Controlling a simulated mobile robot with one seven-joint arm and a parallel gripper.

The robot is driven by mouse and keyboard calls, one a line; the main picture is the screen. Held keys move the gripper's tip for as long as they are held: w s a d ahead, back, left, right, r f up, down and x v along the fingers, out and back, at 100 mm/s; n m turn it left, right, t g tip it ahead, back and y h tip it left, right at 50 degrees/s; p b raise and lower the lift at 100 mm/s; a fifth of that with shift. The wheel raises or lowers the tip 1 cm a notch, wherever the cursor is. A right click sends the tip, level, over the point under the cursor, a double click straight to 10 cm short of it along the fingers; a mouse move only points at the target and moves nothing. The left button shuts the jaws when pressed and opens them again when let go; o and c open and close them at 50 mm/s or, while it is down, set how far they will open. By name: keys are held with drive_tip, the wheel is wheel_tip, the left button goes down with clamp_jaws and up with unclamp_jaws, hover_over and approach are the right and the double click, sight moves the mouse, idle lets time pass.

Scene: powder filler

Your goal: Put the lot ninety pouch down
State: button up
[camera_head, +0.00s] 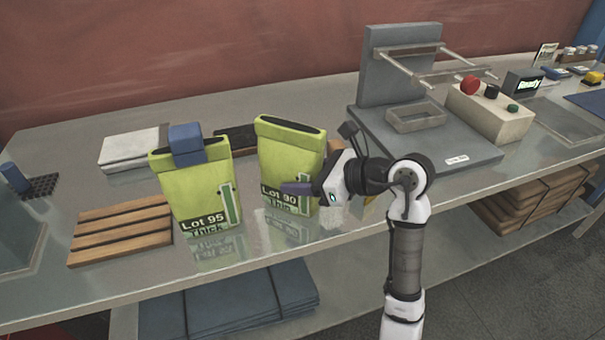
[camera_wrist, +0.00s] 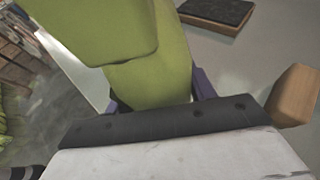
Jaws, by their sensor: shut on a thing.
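The lot ninety pouch (camera_head: 288,165) is yellow-green, with a dark open-looking top and a label reading Lot 90, Thin. It stands upright at the middle of the steel bench (camera_head: 340,222). My gripper (camera_head: 297,189), with purple fingers, is shut on its lower right part. In the wrist view, its green body (camera_wrist: 150,80) lies between the fingers (camera_wrist: 157,90). Its base is at or very near the bench top; I cannot tell whether it touches. The similar Lot 95, Thick pouch (camera_head: 192,190) stands to its left, with a blue block (camera_head: 186,143) at its top.
A slatted wooden rack (camera_head: 120,232) lies left of the Lot 95 pouch. A grey press-like fixture (camera_head: 400,65) and a control box with buttons (camera_head: 500,112) stand at right. A dark board (camera_head: 236,138) lies behind the pouches. The bench's front edge is close in front.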

drive_tip(key=shift+f+b, duration=0.2)
drive_tip(key=shift+b, duration=0.15)
drive_tip(key=o, duration=1.2)
drive_tip(key=shift+r, duration=0.15)
drive_tip(key=shift+r+p, duration=0.2)
drive_tip(key=shift+p, duration=0.25)
drive_tip(key=shift+b+v, duration=2.05)
drive_tip(key=shift+v, duration=3.9)
